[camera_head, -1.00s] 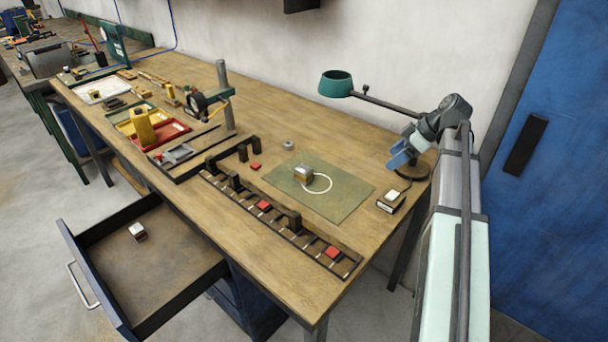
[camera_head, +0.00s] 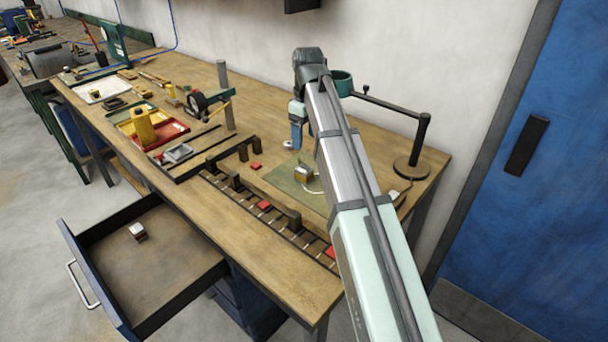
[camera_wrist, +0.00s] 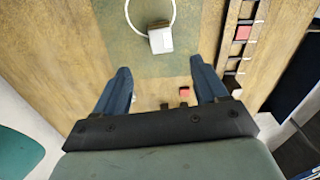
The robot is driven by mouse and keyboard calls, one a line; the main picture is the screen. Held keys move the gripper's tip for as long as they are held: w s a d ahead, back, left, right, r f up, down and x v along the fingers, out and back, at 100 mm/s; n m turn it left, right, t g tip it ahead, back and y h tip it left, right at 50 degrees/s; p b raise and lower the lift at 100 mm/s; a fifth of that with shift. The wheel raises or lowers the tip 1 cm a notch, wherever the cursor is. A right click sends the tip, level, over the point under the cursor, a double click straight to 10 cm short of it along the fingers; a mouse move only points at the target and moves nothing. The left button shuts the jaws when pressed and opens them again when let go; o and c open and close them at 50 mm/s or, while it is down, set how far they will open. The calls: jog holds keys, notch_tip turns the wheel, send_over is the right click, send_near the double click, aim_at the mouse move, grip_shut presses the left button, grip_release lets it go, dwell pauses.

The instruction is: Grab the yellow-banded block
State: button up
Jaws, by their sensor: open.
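A small silver-grey block with a tan-yellow side (camera_head: 303,174) sits on the green mat (camera_head: 285,182), beside a white ring. I cannot clearly make out a yellow band on it. In the wrist view the block (camera_wrist: 160,40) lies above and beyond the fingertips, touching or close to the ring (camera_wrist: 151,30). My gripper (camera_head: 296,138) has blue fingers and hangs over the bench near the mat's back edge. In the wrist view my gripper (camera_wrist: 163,80) is open, with nothing between its fingers. My arm hides part of the mat.
A black rack (camera_head: 250,205) with red pieces runs along the front. Another small block (camera_head: 138,231) lies in the open drawer (camera_head: 165,262). A lamp stand (camera_head: 412,168) stands at right.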

aim_at(304, 168)
jog(key=f, duration=0.5)
jog(key=a+f, duration=0.1)
jog(key=f, duration=0.2)
jog(key=shift+f, duration=0.1)
jog(key=shift+d+f, duration=0.15)
jog(key=shift+f, duration=1.15)
jog(key=shift+d+f, duration=0.1)
jog(key=shift+f, duration=1.2)
grip_shut()
